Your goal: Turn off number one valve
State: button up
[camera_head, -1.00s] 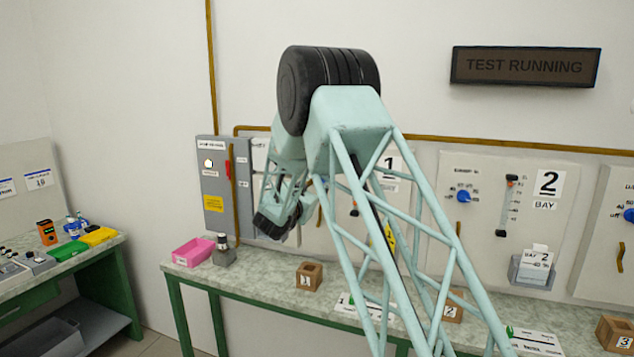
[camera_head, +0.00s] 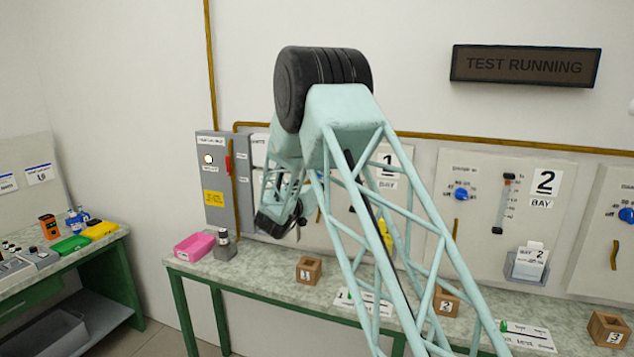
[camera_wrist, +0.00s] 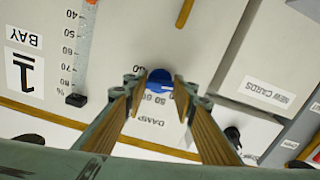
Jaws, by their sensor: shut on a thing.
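In the wrist view, the bay 1 panel (camera_wrist: 110,35) appears upside down, with a blue knob (camera_wrist: 159,80) set in a ring of printed numbers. My gripper (camera_wrist: 160,90) has its two fingers on either side of this knob and is shut on it. The lettering by the knob is only partly readable. In the head view, the bay 1 panel (camera_head: 390,235) is partly covered by my arm, which hides the knob and the fingertips. The bay 1 sign (camera_head: 388,163) shows past the arm.
A slider (camera_wrist: 76,99) is beside the knob, and a brown handle (camera_wrist: 184,12) is on the same panel. A grey box (camera_head: 214,182) hangs to the left. The bench below holds a pink tray (camera_head: 194,247) and numbered wooden blocks (camera_head: 308,270). A wall display (camera_head: 525,66) reads "TEST RUNNING".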

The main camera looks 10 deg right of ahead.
jog(key=o, duration=0.9)
jog(key=shift+s, duration=0.1)
jog(key=shift+v, duration=5.95)
jog(key=shift+f, duration=0.1)
